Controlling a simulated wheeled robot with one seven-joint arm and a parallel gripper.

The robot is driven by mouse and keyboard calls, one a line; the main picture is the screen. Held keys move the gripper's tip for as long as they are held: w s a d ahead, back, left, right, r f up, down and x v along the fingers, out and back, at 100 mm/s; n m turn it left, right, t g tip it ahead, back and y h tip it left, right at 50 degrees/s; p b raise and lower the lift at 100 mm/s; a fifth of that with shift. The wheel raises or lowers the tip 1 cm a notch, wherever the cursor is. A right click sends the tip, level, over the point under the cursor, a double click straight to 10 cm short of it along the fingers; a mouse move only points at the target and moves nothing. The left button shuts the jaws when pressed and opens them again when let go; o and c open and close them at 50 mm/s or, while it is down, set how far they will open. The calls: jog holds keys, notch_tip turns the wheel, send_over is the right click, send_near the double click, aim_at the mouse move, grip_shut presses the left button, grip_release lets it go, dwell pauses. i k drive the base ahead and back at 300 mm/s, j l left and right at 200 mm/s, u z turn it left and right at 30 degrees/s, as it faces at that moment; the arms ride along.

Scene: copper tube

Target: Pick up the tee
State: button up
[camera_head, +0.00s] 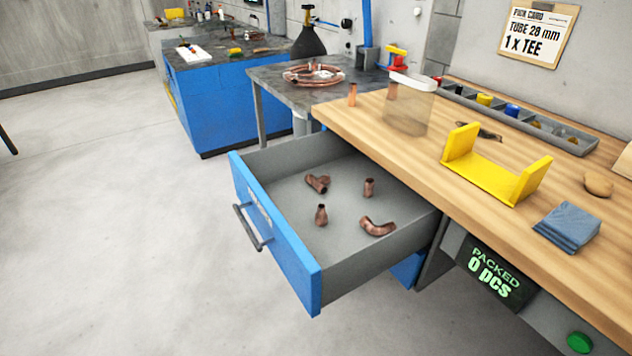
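The copper tee (317,184) appears to be the branching fitting lying at the back left inside the open drawer (286,247). Its short branch shows beside its main body. A short straight copper fitting (369,188) stands to its right, apart from it. Another short copper fitting (321,215), narrower at the top, stands in front of it. A curved copper elbow (377,227) lies at the front right of the drawer. My gripper is not in view.
The wooden bench (455,200) overhangs the drawer's right side. On it are a clear container (408,108), a yellow bracket (492,175) and blue cloths (568,226). The drawer's blue front (275,232) faces open floor at left. A card (535,32) reads "1 x TEE".

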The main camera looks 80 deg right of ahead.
aim_at(319, 183)
jog(key=z, duration=1.45)
jog(key=i+z, duration=0.25)
jog(key=z, duration=0.25)
jog(key=i+z, duration=0.2)
jog(key=z, duration=0.25)
jog(key=i+j+z, duration=0.15)
jog(key=z, duration=0.35)
jog(key=i+j+z, duration=0.25)
jog(key=z, duration=0.25)
jog(key=i+j+z, duration=0.1)
jog(key=j, duration=0.25)
jog(key=i+j, duration=0.25)
jog(key=j, duration=0.15)
jog(key=i+j+z, duration=0.15)
jog(key=j, duration=0.2)
jog(key=i+j+z, duration=0.1)
jog(key=j, duration=0.3)
jog(key=i+j+z, duration=0.1)
jog(key=j, duration=0.3)
jog(key=i, duration=0.1)
